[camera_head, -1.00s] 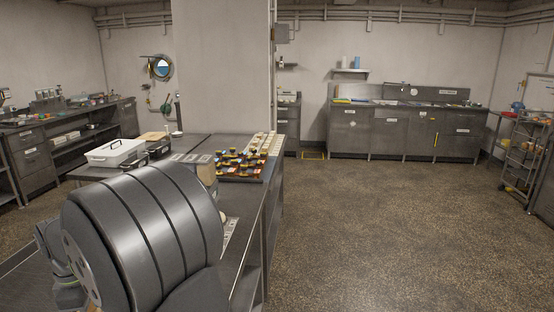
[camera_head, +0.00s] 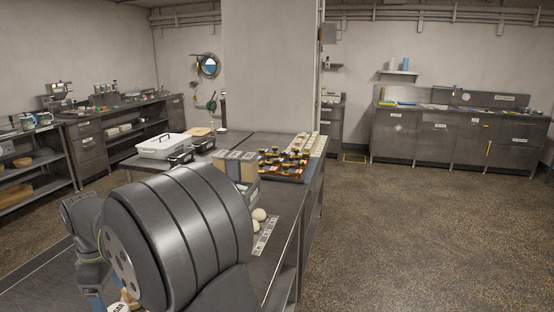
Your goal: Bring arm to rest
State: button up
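My arm (camera_head: 180,235) fills the lower left of the head view as a large dark grey ribbed link with a lighter joint at its left. It stands in front of the near part of the steel worktable (camera_head: 285,215). My gripper's fingers cannot be made out. A small pale object with dark lettering (camera_head: 122,305) shows at the bottom edge under the joint; I cannot tell what it is or whether anything holds it.
A pillar (camera_head: 272,70) rises behind. The floor to the right (camera_head: 430,225) is clear.

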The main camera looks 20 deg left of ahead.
notch_tip(320, 180, up, 2)
jog(key=shift+f, duration=1.6)
